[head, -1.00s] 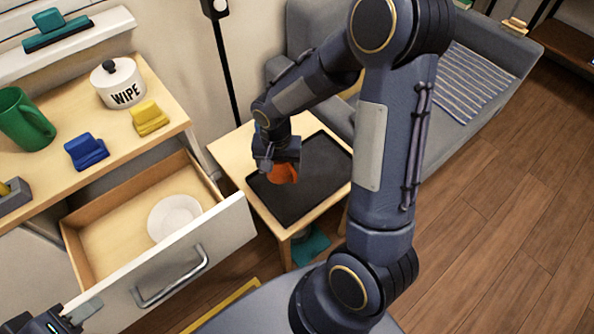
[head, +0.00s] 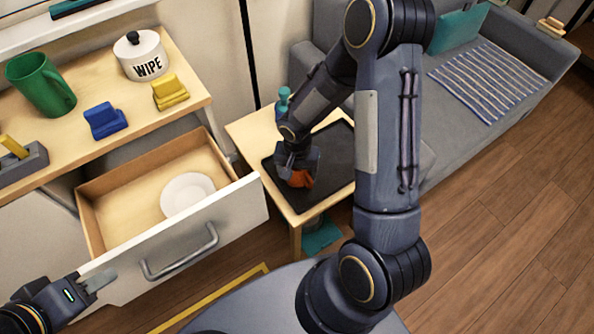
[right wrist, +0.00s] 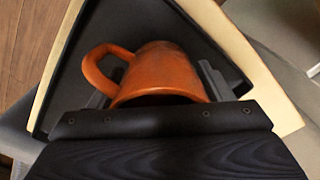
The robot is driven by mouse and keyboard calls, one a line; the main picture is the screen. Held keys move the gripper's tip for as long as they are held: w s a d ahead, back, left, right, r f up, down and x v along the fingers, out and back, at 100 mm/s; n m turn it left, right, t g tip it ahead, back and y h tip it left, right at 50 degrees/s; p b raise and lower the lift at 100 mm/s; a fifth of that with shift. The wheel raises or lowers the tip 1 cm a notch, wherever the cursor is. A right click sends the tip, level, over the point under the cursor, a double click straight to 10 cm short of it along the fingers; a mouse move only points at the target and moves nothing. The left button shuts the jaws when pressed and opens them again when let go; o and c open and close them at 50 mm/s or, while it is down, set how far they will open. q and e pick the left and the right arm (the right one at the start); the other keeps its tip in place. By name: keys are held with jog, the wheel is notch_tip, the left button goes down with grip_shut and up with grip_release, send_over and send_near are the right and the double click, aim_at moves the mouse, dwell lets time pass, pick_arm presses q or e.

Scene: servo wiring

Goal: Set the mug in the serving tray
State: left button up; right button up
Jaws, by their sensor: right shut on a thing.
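The orange mug (head: 301,179) is over the black serving tray (head: 283,197) on the small wooden table. My right gripper (head: 297,170) reaches down from above and is shut on the mug. The right wrist view shows the mug (right wrist: 160,75) between the two grey fingers (right wrist: 158,88), its handle to the left. The tray's dark surface (right wrist: 65,85) is behind it. I cannot tell whether the mug touches the tray. My left gripper (head: 100,282) is at the lower left, by the front of the open drawer. Its opening is not clear.
The open drawer (head: 240,205) holds a white plate (head: 187,193). A grey sofa (head: 455,135) stands beyond the table.

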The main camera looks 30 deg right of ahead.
jog(key=o, duration=0.7)
jog(key=shift+f, duration=0.15)
jog(key=o, duration=0.5)
jog(key=shift+c, duration=0.2)
jog(key=shift+r, duration=0.65)
jog(key=s+r+n+t+y+p, duration=0.1)
jog(key=s+r, duration=0.2)
jog(key=r, duration=0.7)
jog(key=s+r+n+t+y+p, duration=0.1)
jog(key=s+r+p, duration=0.15)
jog(key=r, duration=0.75)
jog(key=s+a+r+n+t+y, duration=0.1)
jog(key=s+a+r+n+t, duration=0.2)
jog(key=s+r, duration=0.3)
jog(key=s+n+b, duration=0.1)
jog(key=s, duration=0.3)
jog(key=shift+s+a+r+n+t+y, duration=0.15)
jog(key=shift+s+r+n+t+y, duration=0.15)
jog(key=shift+s+y, duration=0.1)
